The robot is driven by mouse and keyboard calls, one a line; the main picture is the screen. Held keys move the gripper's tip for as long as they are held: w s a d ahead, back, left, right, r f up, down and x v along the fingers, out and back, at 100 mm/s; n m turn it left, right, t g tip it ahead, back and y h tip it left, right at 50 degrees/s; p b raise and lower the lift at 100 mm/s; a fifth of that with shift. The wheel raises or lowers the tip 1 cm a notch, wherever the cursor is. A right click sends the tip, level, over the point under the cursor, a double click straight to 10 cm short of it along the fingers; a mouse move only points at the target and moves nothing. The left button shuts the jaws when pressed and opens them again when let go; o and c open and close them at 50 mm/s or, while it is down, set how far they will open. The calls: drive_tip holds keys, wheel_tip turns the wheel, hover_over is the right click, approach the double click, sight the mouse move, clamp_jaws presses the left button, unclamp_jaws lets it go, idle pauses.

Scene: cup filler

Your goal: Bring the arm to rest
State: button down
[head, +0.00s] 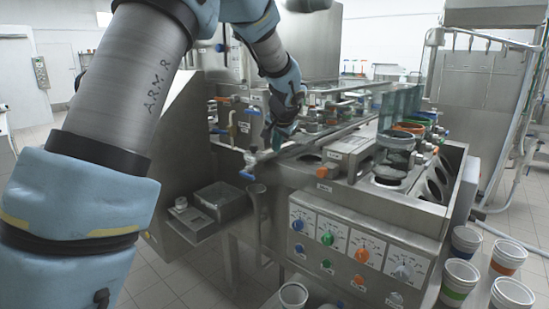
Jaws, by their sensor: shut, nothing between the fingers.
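My arm comes in from the top left in blue and grey segments and bends down in the middle of the head view. My gripper (270,138) is at its end, small and dark. It is shut and holds nothing. It hangs above the left side of the steel filling machine (345,200), close to the valve pipes. I cannot tell whether it touches them.
A small steel tray (222,199) juts out left of the machine. A dark glass-like container (394,152) stands on its right side. Paper cups (457,277) stand at the lower right, and another cup (293,296) is at the bottom. Tiled floor (165,285) is bare at lower left.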

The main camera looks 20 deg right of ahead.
drive_tip(key=s+a+f+n+g, duration=0.1)
drive_tip(key=s+a+n, duration=0.15)
drive_tip(key=a, duration=0.45)
drive_tip(key=s+a+f+n+g+y, duration=0.1)
drive_tip(key=s+a+f, duration=0.15)
drive_tip(key=a, duration=0.55)
drive_tip(key=s+a+f+n+g, duration=0.1)
drive_tip(key=s+a, duration=0.2)
drive_tip(key=a, duration=0.4)
drive_tip(key=s+a+f+n+g, duration=0.1)
drive_tip(key=s+a+f+n, duration=0.1)
drive_tip(key=s+a, duration=0.4)
drive_tip(key=s+a+f+n+g, duration=0.1)
drive_tip(key=s+a+f+n, duration=0.1)
drive_tip(key=s+a, duration=0.5)
drive_tip(key=shift+s+f+n+g, duration=0.3)
drive_tip(key=shift+s+f+n, duration=0.1)
drive_tip(key=shift+s+n, duration=0.25)
drive_tip(key=c, duration=1.6)
unclamp_jaws()
drive_tip(key=shift+a, duration=0.1)
